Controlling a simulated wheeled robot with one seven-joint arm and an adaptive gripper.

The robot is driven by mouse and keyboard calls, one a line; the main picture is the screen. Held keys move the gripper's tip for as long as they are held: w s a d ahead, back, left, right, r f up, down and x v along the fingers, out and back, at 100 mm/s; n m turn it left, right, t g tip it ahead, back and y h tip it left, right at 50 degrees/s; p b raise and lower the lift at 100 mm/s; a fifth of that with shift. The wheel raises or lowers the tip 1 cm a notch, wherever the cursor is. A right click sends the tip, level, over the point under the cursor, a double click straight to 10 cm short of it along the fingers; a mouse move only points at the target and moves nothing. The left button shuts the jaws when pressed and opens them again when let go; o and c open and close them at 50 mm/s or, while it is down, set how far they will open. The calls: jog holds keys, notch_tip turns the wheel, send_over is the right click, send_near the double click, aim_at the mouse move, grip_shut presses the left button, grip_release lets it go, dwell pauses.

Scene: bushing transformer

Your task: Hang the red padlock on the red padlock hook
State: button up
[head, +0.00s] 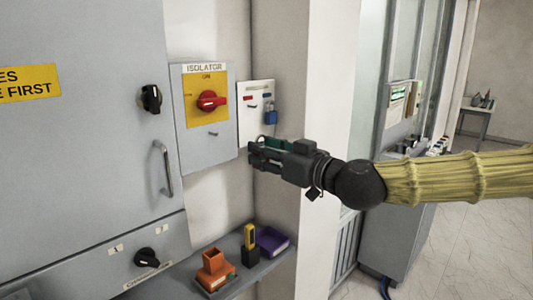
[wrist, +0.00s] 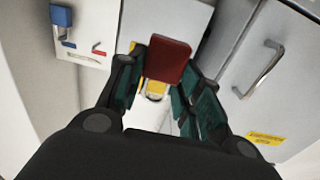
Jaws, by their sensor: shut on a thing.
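My gripper (head: 258,153) is shut on the red padlock (wrist: 168,61). In the wrist view the padlock's red body sits between the two finger pads of my gripper (wrist: 160,88), and a pale shackle shows below it. In the head view the padlock body is hidden by the fingers; a thin ring shows just above them. The white hook board (head: 246,125) is on the wall just above my gripper, apart from it. Its red label (head: 251,97) has a small empty hook (head: 252,106) under it. The board also shows upper left in the wrist view (wrist: 88,58).
A blue padlock (head: 270,117) hangs on the board's right side. The isolator panel (head: 208,145) with a red switch (head: 211,101) is left of it. Below is a shelf (head: 200,293) with an orange item (head: 214,268), a yellow-black item (head: 250,243) and a purple box (head: 271,242).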

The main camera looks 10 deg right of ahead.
jog(key=shift+s+d, duration=0.1)
jog(key=p+v, duration=0.3)
jog(key=v, duration=0.3)
jog(key=shift+s+d, duration=0.2)
jog(key=shift+s, duration=0.05)
dwell(1.2)
jog(key=shift+f, duration=0.1)
dwell(0.5)
